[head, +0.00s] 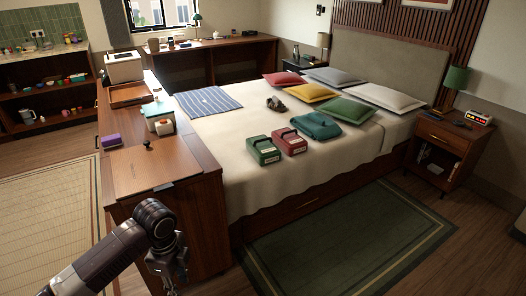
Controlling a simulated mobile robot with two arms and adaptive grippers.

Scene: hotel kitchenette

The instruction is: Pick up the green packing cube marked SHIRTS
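A green packing cube (263,150) with a pale label on its near side sits on the near part of the bed. The lettering is too small to read. A red packing cube (289,141) of like shape stands close to its right. My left gripper (170,284) is low in the picture, pointing down in front of the wooden cabinet. It is well short of the bed and apart from both cubes. Its fingers are small and cut by the lower edge, so their opening cannot be told. My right gripper is out of view.
A folded teal cloth (315,125), several cushions (347,110) and a striped cloth (208,102) lie on the bed (330,168). The wooden cabinet (145,172) stands along the bed's left side. A green rug (350,240) covers clear floor in front.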

